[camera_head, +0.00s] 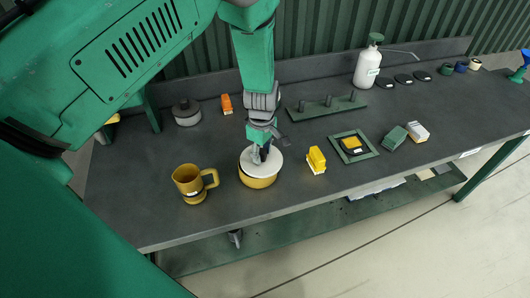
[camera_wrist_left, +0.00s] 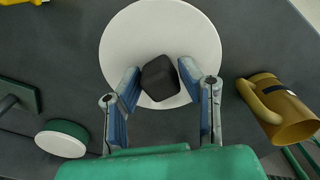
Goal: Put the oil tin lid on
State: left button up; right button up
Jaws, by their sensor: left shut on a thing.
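The oil tin lid (camera_head: 262,161) is a white disc with a dark knob. It is level over the round yellow oil tin (camera_head: 258,182) near the bench's front edge. A yellow band of the tin's side shows below the lid. I cannot tell whether the lid touches the rim. My left gripper (camera_head: 264,150) points down and is shut on the lid's knob. In the left wrist view the fingers (camera_wrist_left: 160,82) close on the dark knob of the white lid (camera_wrist_left: 140,35), which hides the tin. My right gripper is not in view.
A yellow mug (camera_head: 189,184) stands just left of the tin and a yellow block (camera_head: 316,160) to its right. A green peg plate (camera_head: 304,112), a framed square (camera_head: 336,141) and a white bottle (camera_head: 367,68) are farther right. The bench's front edge is close.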

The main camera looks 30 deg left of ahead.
pick_arm(q)
jog(key=shift+a+f, duration=0.1)
jog(key=shift+a, duration=0.8)
grip_shut()
jog(key=shift+d+r, duration=0.2)
jog(key=shift+d, duration=0.05)
jog(key=shift+a+f, duration=0.3)
jog(key=shift+a, duration=0.4)
jog(key=shift+d+f+b, duration=0.4)
jog(key=shift+d, duration=0.2)
jog(key=shift+a, duration=0.1)
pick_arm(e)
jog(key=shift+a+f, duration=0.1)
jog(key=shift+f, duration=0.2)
pick_arm(q)
jog(key=shift+s+a, duration=0.1)
jog(key=shift+a, duration=0.15)
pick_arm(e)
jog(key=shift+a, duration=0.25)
pick_arm(q)
jog(key=shift+r, duration=0.1)
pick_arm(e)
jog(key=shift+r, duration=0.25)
pick_arm(q)
jog(key=shift+d+r+p, duration=0.1)
jog(key=shift+r+p, duration=0.25)
jog(key=shift+p, duration=0.1)
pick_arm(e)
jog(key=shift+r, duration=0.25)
